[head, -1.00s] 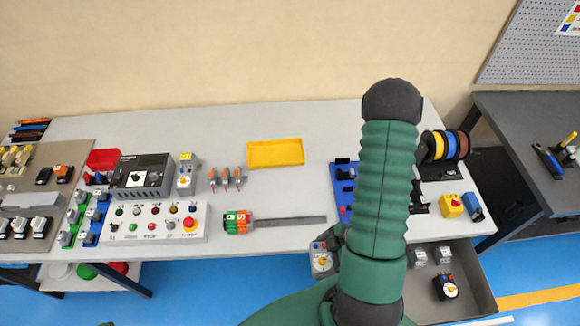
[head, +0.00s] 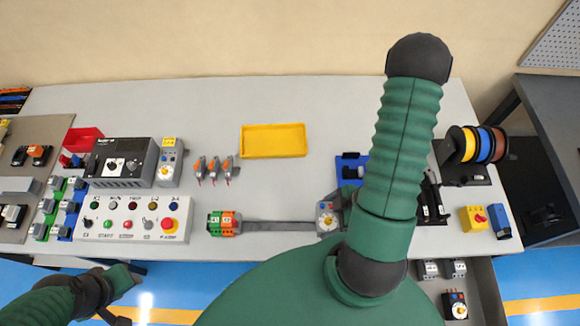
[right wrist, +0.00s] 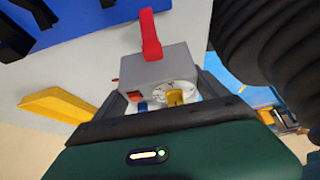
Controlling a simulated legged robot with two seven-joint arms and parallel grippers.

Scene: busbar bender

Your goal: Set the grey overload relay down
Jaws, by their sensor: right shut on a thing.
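The grey overload relay (head: 327,218), a small box with a yellow-centred dial, is held in my right gripper (head: 338,212). In the head view it appears at the right end of the grey rail (head: 280,227); whether it touches the rail or tabletop cannot be told. In the right wrist view the relay (right wrist: 158,70) sits between the two dark fingers, its dial toward the palm. My right forearm hides part of the gripper. My left arm shows at the lower left of the head view, with the left gripper's jaws unclear.
Green and orange terminal blocks (head: 225,224) sit at the rail's left end. A yellow tray (head: 273,141) lies behind. A blue holder (head: 350,168) is partly hidden by my arm. An open drawer (head: 484,284) is at lower right.

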